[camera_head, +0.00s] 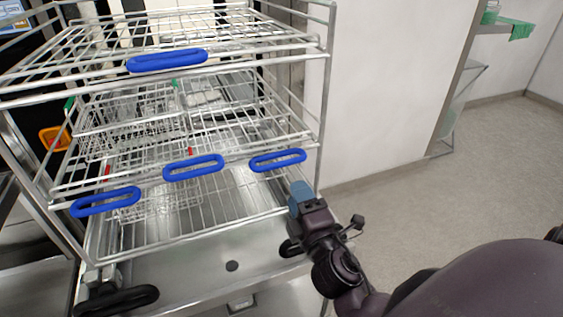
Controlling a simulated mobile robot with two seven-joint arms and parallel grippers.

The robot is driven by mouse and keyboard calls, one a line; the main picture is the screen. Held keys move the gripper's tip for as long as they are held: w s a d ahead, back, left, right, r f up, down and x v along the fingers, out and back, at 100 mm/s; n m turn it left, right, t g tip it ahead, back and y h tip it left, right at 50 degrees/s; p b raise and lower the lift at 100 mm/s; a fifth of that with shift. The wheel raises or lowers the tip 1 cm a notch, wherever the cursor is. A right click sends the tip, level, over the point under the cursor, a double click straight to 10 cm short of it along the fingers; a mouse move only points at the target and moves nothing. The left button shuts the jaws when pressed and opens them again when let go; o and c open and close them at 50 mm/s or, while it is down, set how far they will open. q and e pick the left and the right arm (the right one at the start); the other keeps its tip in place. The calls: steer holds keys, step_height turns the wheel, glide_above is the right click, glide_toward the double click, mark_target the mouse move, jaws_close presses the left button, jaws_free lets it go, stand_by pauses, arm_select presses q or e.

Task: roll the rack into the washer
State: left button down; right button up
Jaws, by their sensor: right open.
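The wire rack (240,210) has several shelves and stands on a steel trolley (200,275) at the left and centre of the view. It carries blue oval handles: one on the top shelf (167,60), and others lower down at the left (105,202), middle (193,167) and right (277,160). My right gripper (300,194) is open and empty at the rack's front right corner, just below the right blue handle. I cannot tell whether it touches the rack. My left gripper is out of view. The washer's opening cannot be made out clearly behind the rack.
Black oval grips sit on the trolley's front, at the lower left (118,299) and right (290,247). A white wall (385,90) rises behind on the right. A shelf with a green cloth (514,30) is at the upper right. The grey floor (480,185) there is clear.

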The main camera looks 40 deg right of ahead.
mark_target(282, 163)
steer(key=p+x, duration=0.2)
steer(key=x, duration=0.7)
steer(key=shift+w+d+r, duration=0.1)
steer(key=shift+w, duration=0.3)
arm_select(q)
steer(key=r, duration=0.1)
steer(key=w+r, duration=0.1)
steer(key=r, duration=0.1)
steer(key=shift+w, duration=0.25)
arm_select(e)
steer(key=shift+c, duration=0.4)
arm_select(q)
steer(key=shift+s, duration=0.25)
arm_select(e)
jaws_close()
